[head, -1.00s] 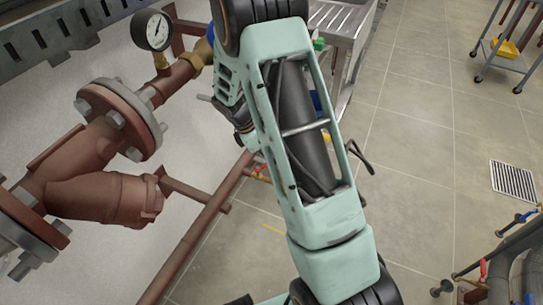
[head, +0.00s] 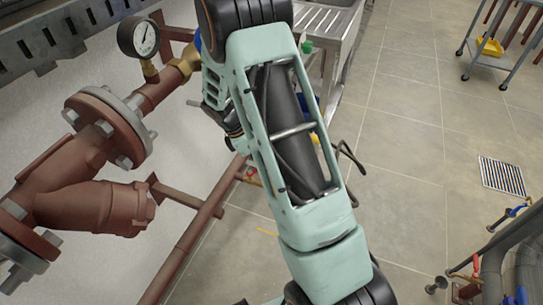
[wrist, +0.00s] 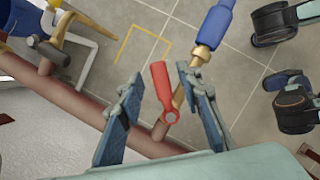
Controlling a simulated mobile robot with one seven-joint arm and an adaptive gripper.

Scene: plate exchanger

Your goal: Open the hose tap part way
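The hose tap shows in the wrist view as a red lever (wrist: 161,84) with a round red hub, beside a brass fitting (wrist: 201,53) that leads into a blue hose end (wrist: 215,25). My gripper (wrist: 158,78) is open, with one blue-grey finger on each side of the red lever. A gap shows between the lever and the left finger; the right finger looks closer to the lever. I cannot tell whether either touches it. In the head view my arm hides the gripper and most of the tap.
A red-brown pipe (wrist: 70,102) runs diagonally beneath the tap. In the head view, flanged piping (head: 108,128) and a pressure gauge (head: 138,37) are at the left. A steel sink bench (head: 327,25) stands behind my arm. The tiled floor (head: 410,150) at right is mostly clear.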

